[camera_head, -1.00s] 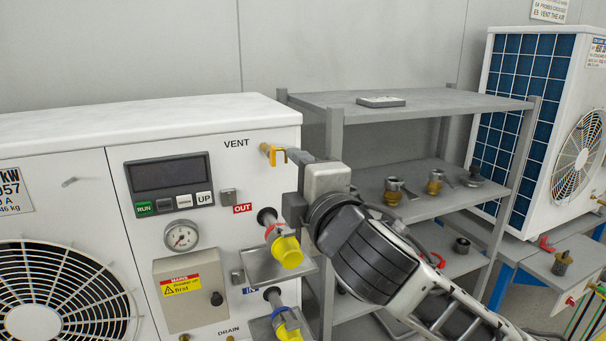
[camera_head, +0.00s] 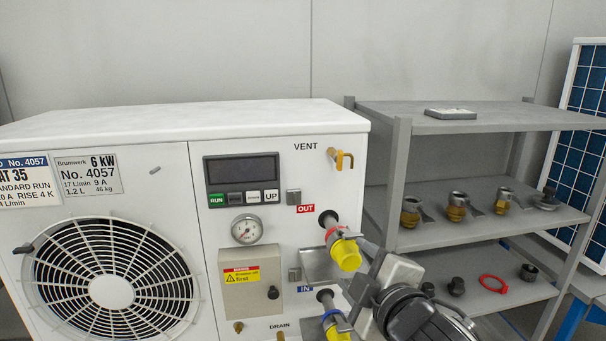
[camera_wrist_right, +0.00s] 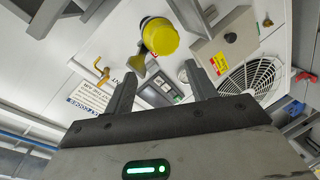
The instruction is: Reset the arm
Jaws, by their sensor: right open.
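My right gripper (camera_head: 362,270) is low in the head view, in front of the right edge of the white pump unit (camera_head: 240,114). In the right wrist view its fingers (camera_wrist_right: 160,72) are spread apart with nothing between them. The OUT port carries a yellow cap (camera_head: 347,255), close beside the gripper in the head view. This cap also shows beyond the fingertips in the wrist view (camera_wrist_right: 160,38). A second yellow cap (camera_head: 338,332) sits on the IN port below. I cannot tell whether the gripper touches either port. My left gripper is not in view.
A grey shelf rack (camera_head: 480,123) stands right of the unit, with several brass and dark fittings and a red ring (camera_head: 494,284). A brass vent valve (camera_head: 340,157) sticks out above the ports. A blue-panelled unit (camera_head: 583,90) stands at far right.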

